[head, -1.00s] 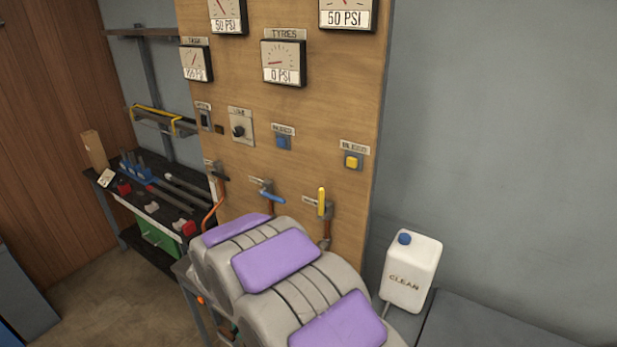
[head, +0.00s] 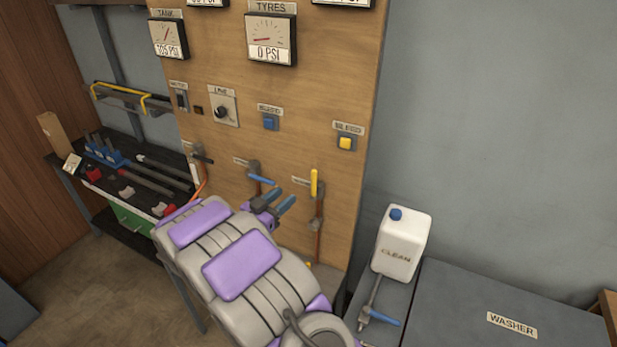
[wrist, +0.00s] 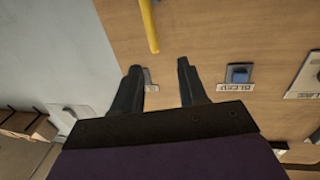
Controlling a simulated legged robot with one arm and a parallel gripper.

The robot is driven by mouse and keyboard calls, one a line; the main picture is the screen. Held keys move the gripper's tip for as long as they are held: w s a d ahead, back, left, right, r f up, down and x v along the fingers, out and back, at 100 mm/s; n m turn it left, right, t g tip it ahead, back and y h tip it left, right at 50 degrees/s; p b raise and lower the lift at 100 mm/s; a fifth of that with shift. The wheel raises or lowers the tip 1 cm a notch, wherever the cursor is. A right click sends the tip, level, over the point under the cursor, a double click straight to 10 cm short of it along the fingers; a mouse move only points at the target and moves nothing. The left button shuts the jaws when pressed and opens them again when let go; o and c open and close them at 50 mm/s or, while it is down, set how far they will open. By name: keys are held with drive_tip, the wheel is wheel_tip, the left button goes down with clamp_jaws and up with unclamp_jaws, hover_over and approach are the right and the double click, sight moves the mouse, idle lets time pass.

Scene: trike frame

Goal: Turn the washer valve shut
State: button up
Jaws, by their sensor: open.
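The washer valve (head: 384,317) has a blue lever and sits below the white CLEAN jug, at the lower end of a thin grey pipe (head: 374,291). Its lever points right in the head view, across the pipe's line. It is not seen in the wrist view. My gripper (head: 285,199) is open and empty in front of the wooden board, up and left of the washer valve and well apart from it. In the wrist view my gripper's (wrist: 158,70) two dark fingers are spread, with a yellow lever (wrist: 149,25) beyond them.
The board (head: 340,90) carries gauges, a blue button (head: 270,122), a yellow button (head: 346,143), a blue-levered valve (head: 262,180) and a yellow-levered valve (head: 314,183). The CLEAN jug (head: 402,243) stands beside the grey WASHER box (head: 470,295). A tool bench (head: 120,210) is at left.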

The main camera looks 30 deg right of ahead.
sight(313, 179)
drive_tip(key=x, duration=0.4)
drive_tip(key=s+x, duration=0.1)
drive_tip(key=x, duration=0.4)
drive_tip(key=s+d+x, duration=0.1)
drive_tip(key=x, duration=0.3)
drive_tip(key=shift+w+d+f+p, duration=0.15)
drive_tip(key=shift+p, duration=0.15)
drive_tip(key=shift+w, duration=0.2)
drive_tip(key=shift+w+a, duration=0.2)
drive_tip(key=shift+a, duration=1)
drive_tip(key=d, duration=0.3)
drive_tip(key=shift+d, duration=0.1)
drive_tip(key=shift+c, duration=0.8)
drive_tip(key=shift+d, duration=0.25)
drive_tip(key=shift+c, duration=1.5)
drive_tip(key=shift+w+a, duration=0.2)
drive_tip(key=shift+a, duration=0.5)
drive_tip(key=c, duration=0.3)
drive_tip(key=shift+s+a, duration=0.1)
drive_tip(key=shift+a, duration=0.25)
clamp_jaws()
drive_tip(key=shift+d, duration=0.1)
